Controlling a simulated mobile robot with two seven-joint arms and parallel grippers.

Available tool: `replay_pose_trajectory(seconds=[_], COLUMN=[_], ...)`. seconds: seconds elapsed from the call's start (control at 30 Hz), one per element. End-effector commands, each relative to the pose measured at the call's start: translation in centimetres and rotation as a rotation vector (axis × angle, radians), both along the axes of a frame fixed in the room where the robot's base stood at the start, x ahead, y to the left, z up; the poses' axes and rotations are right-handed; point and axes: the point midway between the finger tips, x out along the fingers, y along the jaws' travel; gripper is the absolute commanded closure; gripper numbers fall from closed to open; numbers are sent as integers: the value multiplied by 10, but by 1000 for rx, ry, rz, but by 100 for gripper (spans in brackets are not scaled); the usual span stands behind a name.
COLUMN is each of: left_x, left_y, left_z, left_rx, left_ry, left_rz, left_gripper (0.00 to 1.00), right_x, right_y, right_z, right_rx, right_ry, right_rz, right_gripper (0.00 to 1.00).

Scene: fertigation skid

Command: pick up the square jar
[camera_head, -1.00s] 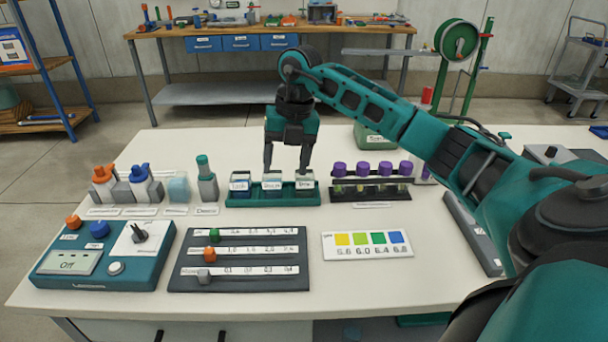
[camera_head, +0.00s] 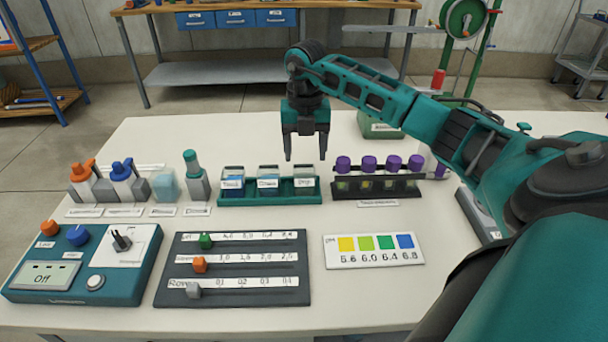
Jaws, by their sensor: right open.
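A pale blue translucent block (camera_head: 165,186) stands left of the rack. My left gripper is not in view.
A green-capped bottle (camera_head: 196,178) stands just left of the rack. A dark rack with purple-capped vials (camera_head: 376,184) is close on its right. A slider board (camera_head: 240,268), a control box (camera_head: 84,264) and a colour chart (camera_head: 373,250) lie in front.

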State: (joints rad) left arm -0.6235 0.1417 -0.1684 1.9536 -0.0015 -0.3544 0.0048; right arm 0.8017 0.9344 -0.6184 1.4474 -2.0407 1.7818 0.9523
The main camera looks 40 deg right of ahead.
Motion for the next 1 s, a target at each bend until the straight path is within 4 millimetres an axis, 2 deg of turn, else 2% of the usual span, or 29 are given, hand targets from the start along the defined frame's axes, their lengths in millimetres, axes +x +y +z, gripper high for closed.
replay_pose_trajectory(seconds=[0.27, 0.53, 0.77, 1.0], left_x=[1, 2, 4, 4], left_y=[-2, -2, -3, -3], left_z=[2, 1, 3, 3], left_rx=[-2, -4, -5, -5], left_ry=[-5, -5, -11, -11], left_rz=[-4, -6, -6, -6], left_gripper=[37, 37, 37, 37], right_x=[-1, -1, -1, -1], right_y=[2, 5, 4, 4], right_z=[-19, -57, -61, -60], right_rx=[2, 1, 0, 0], right_ry=[1, 0, -1, -1], right_rz=[2, 1, 1, 1], right_gripper=[34, 34, 34, 54])
